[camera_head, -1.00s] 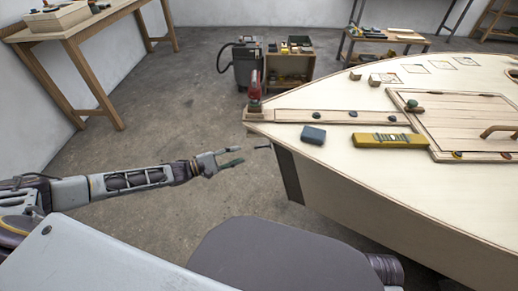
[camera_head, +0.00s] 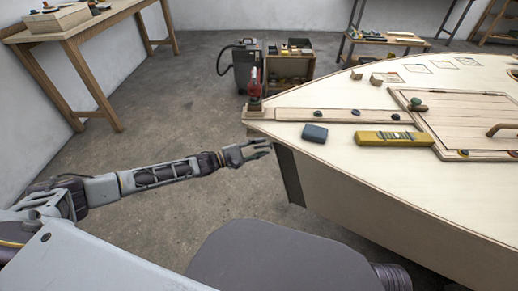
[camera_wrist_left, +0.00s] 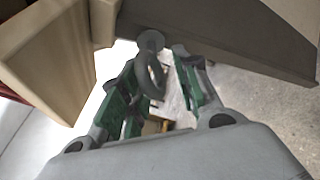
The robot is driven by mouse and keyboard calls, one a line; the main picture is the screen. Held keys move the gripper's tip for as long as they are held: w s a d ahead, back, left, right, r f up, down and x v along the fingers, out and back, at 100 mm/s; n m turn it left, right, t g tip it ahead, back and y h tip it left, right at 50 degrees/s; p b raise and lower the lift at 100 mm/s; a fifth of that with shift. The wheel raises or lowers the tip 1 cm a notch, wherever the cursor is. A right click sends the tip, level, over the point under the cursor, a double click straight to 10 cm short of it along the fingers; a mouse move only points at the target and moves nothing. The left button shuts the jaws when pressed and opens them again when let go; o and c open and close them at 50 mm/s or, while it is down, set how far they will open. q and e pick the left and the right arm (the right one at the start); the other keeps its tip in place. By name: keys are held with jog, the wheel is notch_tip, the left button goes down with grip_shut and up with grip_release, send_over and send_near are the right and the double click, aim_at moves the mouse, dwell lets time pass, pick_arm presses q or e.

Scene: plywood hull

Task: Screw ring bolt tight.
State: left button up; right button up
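The ring bolt (camera_wrist_left: 152,75) is a dark grey ring with a round collar at the bow end of the plywood hull (camera_head: 345,195). In the left wrist view the ring stands between the green-padded fingers of my left gripper (camera_wrist_left: 165,88), nearer the left finger. The fingers are apart, with a gap showing on the right side of the ring. In the head view my left gripper (camera_head: 264,148) is at the bow tip and hides the bolt. How far the bolt is screwed in cannot be seen. My right gripper is not in view.
On the deck lie a dark blue block (camera_head: 314,133), a yellow level (camera_head: 393,138) and a hatch (camera_head: 465,120). A tool cart (camera_head: 287,65) is behind. Open floor (camera_head: 165,120) lies left of the bow.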

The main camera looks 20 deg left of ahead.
pick_arm(q)
jog(key=shift+c, duration=0.4)
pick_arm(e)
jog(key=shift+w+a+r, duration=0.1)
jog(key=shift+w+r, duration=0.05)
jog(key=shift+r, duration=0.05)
pick_arm(q)
grip_shut()
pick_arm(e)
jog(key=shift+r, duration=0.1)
